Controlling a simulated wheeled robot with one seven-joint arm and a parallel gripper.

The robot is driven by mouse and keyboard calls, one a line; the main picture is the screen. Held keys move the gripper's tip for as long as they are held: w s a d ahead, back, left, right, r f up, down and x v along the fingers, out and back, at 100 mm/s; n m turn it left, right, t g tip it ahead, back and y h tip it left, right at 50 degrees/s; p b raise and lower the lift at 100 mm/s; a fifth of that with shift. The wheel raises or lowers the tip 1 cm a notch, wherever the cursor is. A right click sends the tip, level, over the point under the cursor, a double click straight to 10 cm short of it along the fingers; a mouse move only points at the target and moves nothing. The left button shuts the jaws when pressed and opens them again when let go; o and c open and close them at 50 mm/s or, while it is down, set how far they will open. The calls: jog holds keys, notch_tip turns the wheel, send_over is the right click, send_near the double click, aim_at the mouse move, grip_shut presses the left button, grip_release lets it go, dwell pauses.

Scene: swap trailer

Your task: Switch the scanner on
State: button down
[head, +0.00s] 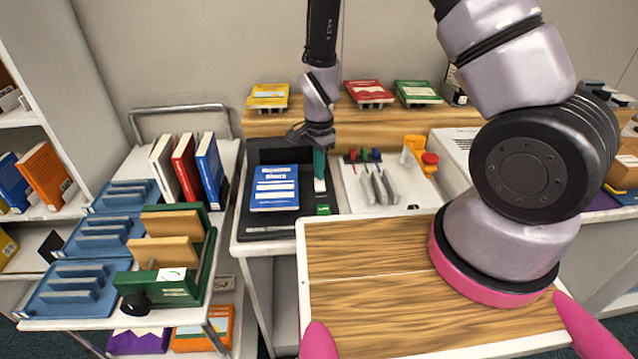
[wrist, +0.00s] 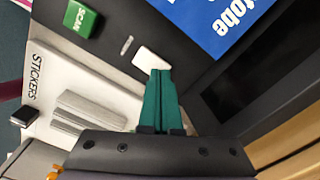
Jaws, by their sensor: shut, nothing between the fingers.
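The scanner (head: 263,222) is a black unit on the middle table, with a blue book (head: 274,188) lying on it. The book also shows in the wrist view (wrist: 215,22). A green button marked SCAN (wrist: 81,19) is on the scanner's near right corner, and it shows in the head view (head: 323,210). A small white piece (wrist: 151,59) and a thin pale slot or light (wrist: 127,45) are on the black strip. My gripper (wrist: 160,72) has green fingers, shut and empty, with the tips at the white piece. I cannot tell whether they touch it. It shows in the head view (head: 319,178).
A white tray labelled STICKERS (wrist: 42,70) with grey dividers is right of the scanner. An orange tape dispenser (head: 418,155) stands beyond it. Books on stands line the wooden shelf (head: 350,124) behind. A trolley (head: 75,323) with blue racks and a green box is at left.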

jog(key=shift+f, duration=0.45)
jog(key=shift+r, duration=3.5)
